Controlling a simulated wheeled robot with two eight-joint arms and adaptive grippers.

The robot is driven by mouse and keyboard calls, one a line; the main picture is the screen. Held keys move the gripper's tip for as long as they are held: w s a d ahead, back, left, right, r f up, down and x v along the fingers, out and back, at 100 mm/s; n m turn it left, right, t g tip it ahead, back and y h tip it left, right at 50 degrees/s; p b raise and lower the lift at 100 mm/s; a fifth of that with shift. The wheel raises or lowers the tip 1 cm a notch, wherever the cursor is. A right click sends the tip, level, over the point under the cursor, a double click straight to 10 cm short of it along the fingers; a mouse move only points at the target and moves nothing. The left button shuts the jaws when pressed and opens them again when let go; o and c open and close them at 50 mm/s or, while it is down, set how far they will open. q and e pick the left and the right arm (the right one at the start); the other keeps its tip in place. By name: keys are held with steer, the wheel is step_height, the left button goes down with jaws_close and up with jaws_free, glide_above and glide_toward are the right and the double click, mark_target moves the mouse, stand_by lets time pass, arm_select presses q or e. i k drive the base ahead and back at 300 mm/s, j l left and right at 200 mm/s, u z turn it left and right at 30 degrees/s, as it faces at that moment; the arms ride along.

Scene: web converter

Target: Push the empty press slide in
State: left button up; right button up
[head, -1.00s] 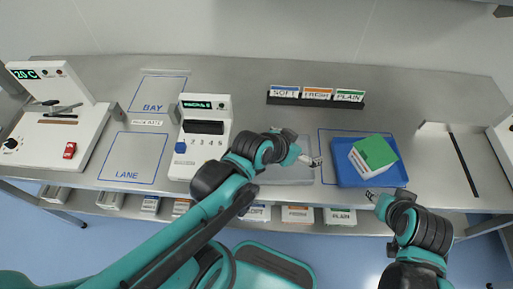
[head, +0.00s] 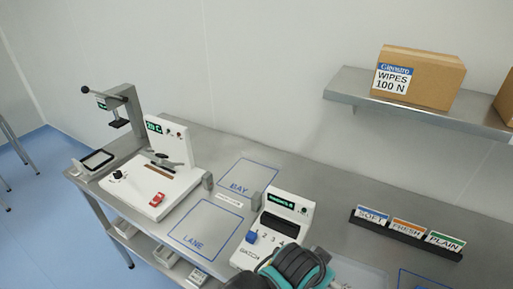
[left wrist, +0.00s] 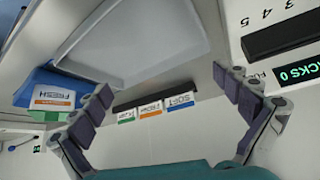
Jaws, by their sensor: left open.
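The press (head: 125,108), with a grey column and a black lever handle, stands at the far left end of the bench in the head view. A slide (head: 97,159) with a black frame and a pale inside sits at its foot, out towards the bench's left edge. It looks empty. My left arm comes in at the bottom of the head view, beside the counter box; its gripper is mostly cut off there. In the left wrist view my left gripper (left wrist: 163,82) is open and empty, far from the press. My right gripper is out of view.
A white sealer unit (head: 160,180) with a red switch stands between the press and the BAY and LANE outlines, which are bare. The counter box (head: 275,228) is right of them. A shelf (head: 420,108) holds cartons. The left wrist view shows a blue tray (left wrist: 28,82).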

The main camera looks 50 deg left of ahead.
mark_target(92, 162)
steer(key=u, duration=3.1)
steer(key=i+j+z, duration=0.1)
steer(key=z, duration=0.25)
steer(key=i+j+z, duration=0.1)
steer(key=z, duration=0.25)
steer(key=i+j+z, duration=0.1)
steer(key=i+j, duration=0.2)
steer(key=i+j+z, duration=0.15)
steer(key=j, duration=0.3)
steer(key=i+j+z, duration=0.1)
steer(key=i+j, duration=0.25)
steer(key=i+j+z, duration=0.1)
steer(key=j, duration=0.45)
steer(key=i+j, duration=0.45)
steer(key=j, duration=0.2)
